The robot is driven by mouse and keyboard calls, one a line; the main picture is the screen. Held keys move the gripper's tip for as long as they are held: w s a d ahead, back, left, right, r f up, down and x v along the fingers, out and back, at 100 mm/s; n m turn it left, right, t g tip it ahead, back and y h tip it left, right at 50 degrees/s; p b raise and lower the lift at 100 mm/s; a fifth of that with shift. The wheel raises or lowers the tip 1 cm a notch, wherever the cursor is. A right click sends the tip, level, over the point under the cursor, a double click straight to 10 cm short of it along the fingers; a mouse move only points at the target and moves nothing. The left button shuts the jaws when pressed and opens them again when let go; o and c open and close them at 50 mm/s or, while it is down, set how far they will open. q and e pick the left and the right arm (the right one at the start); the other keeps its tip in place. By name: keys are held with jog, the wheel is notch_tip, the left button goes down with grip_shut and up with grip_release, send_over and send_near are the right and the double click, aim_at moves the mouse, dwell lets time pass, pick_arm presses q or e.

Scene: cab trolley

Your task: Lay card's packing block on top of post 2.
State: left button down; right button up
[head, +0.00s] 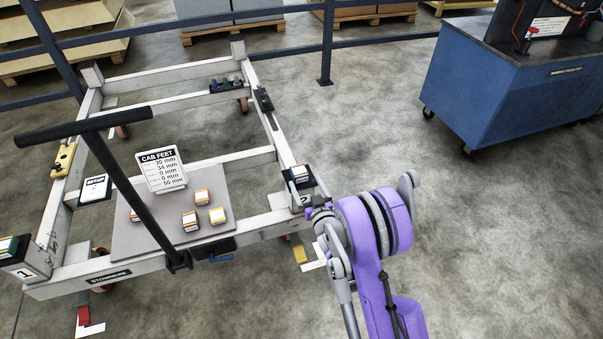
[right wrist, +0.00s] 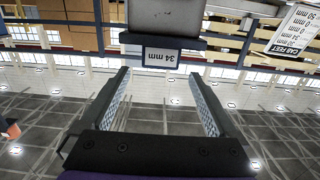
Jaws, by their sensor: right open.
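A small block (head: 300,173) with a white, orange-edged face sits on the dark pad on top of post 2 (head: 297,205), the trolley's near right corner. In the right wrist view, which looks upside down, the block (right wrist: 161,55) shows a "34 mm" label and rests against the dark pad (right wrist: 190,43). My right gripper (head: 306,190) is open at post 2. In the wrist view its fingers (right wrist: 160,78) stand apart on either side of the block's line, the block just past the tips and not gripped. The card (head: 162,170) reads "CAB FEET", with 34 mm second. My left gripper is out of view.
Several other blocks (head: 201,197) sit on the grey tray (head: 150,235). A black T-handle (head: 85,127) leans over the trolley. Post 1 (head: 25,270) at near left bears a green-topped block. A blue cabinet (head: 500,95) stands at right; the floor between is clear.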

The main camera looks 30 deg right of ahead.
jog(key=s+a+r+g+y, duration=0.1)
jog(key=s+a+r+g, duration=0.5)
jog(key=s+a, duration=0.4)
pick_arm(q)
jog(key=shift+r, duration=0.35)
pick_arm(e)
jog(key=s+a+n+g+y, duration=0.1)
jog(key=s+a+g, duration=0.2)
jog(key=s, duration=0.8)
jog(key=s+a+n+g+y, duration=0.1)
jog(key=s+a+g+y, duration=0.1)
jog(key=s+a, duration=0.4)
jog(key=s+g, duration=0.1)
jog(key=s, duration=0.4)
jog(key=shift+s+a+n+g, duration=0.15)
jog(key=shift+s+n+g, duration=0.15)
jog(key=shift+n, duration=0.1)
pick_arm(q)
jog(key=shift+p, duration=0.3)
pick_arm(e)
jog(key=shift+r, duration=0.15)
